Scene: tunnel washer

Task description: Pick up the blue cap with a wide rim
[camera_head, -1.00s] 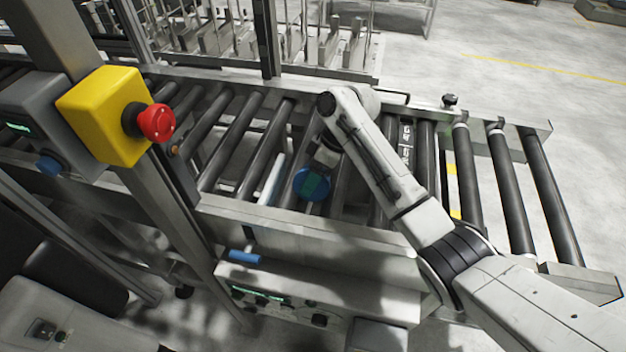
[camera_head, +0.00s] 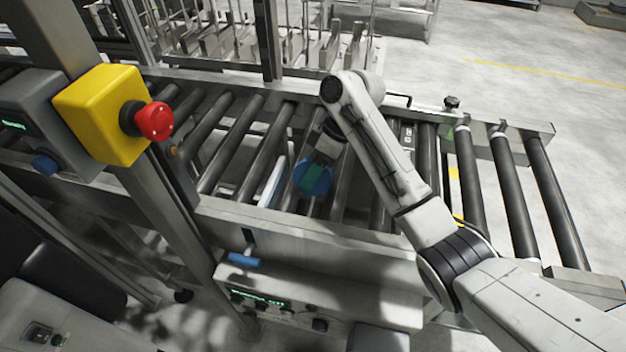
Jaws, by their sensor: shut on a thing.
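The blue cap (camera_head: 304,182) shows as a round blue disc with a darker green-blue patch on it. It is at the conveyor's near side, over the rollers. My gripper (camera_head: 317,166) reaches down to it from above and is shut on it. The fingertips are small and partly hidden against the cap. I cannot tell whether the cap still touches anything below it.
A pale upright plate (camera_head: 273,181) stands just left of the cap. The metal side rail (camera_head: 300,232) runs along the near side. A yellow box with a red button (camera_head: 153,121) is on a post at left. Rollers (camera_head: 505,185) at right are bare.

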